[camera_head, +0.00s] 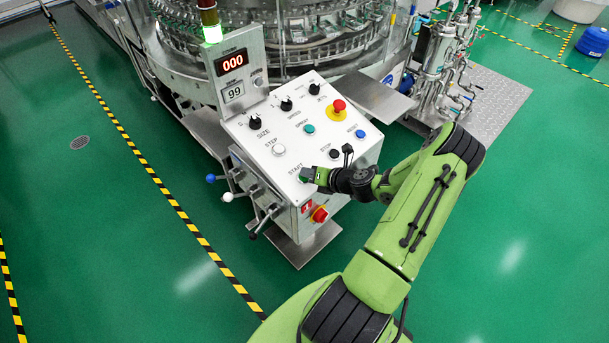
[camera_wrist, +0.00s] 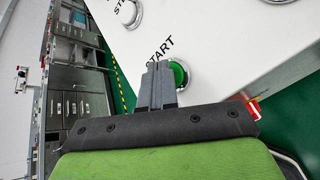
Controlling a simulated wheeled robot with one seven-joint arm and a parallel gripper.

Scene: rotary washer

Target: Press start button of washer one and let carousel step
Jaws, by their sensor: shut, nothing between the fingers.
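The washer's control panel (camera_head: 265,125) is a tilted white plate with labelled knobs and buttons. The green START button (camera_wrist: 179,74) shows in the wrist view, right beside my fingertips and partly covered by them. In the head view my gripper (camera_head: 306,174) is at the panel's lower left, over the START label, and hides most of the button. In the wrist view my gripper (camera_wrist: 158,70) has its two grey fingers together with nothing between them. I cannot tell whether the fingertips touch the button. The rotary washer with its carousel (camera_head: 285,35) stands behind the panel. The counter display (camera_head: 232,62) reads 000.

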